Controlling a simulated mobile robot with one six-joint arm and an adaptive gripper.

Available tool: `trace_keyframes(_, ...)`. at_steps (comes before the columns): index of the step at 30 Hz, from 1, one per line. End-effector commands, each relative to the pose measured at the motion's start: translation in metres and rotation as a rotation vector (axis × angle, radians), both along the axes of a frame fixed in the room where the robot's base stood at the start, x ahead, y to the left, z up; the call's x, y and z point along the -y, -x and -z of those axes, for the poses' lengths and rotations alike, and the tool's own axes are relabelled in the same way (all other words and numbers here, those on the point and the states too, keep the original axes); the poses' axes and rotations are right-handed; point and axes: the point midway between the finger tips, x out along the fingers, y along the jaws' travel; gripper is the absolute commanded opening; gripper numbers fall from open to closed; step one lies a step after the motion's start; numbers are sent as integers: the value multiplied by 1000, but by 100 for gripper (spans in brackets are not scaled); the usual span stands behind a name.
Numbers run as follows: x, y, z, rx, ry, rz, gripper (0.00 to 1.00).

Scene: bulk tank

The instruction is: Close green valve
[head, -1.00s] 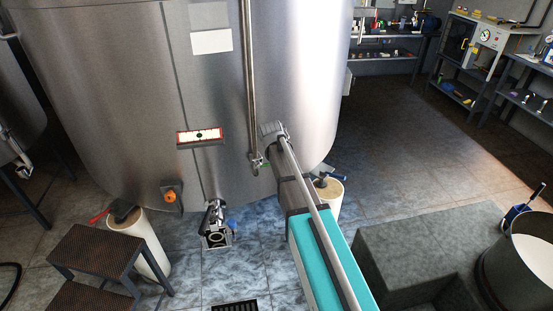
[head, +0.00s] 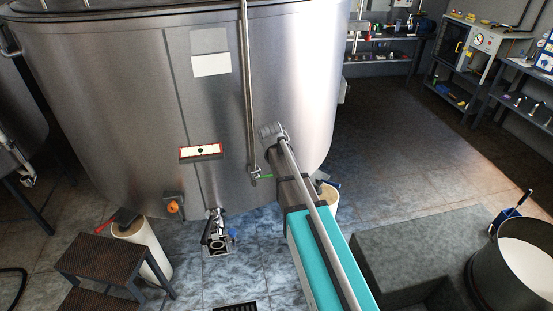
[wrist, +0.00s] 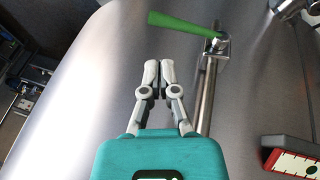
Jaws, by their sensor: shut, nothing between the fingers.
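The green valve is a long green lever handle (wrist: 185,24) on a metal fitting at the end of a thin steel pipe on the tank. In the wrist view it lies near the top, roughly across the picture, its free end pointing left. In the head view a short stretch of the green handle (head: 267,176) shows just left of my arm. My gripper (wrist: 158,70) is shut and empty. In the head view my arm hides the gripper.
The large steel tank (head: 110,100) fills the middle. A red-framed gauge (head: 201,152) and an orange knob (head: 172,207) are on its front. An outlet valve (head: 216,235) sits low. Steps (head: 100,255) stand at left, an open vat (head: 520,265) at right. Floor behind right is clear.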

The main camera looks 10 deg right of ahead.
Motion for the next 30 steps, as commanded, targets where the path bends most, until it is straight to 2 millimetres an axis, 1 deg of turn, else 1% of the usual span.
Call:
trace_keyframes(1, 0, 2, -9, 0, 0, 0, 0)
trace_keyframes(3, 0, 4, -15, 0, 0, 0, 0)
trace_keyframes(13, 1, 12, -37, 0, 0, 0, 0)
trace_keyframes(19, 1, 15, -43, 0, 0, 0, 0)
trace_keyframes(30, 2, 15, -43, 0, 0, 1, 0)
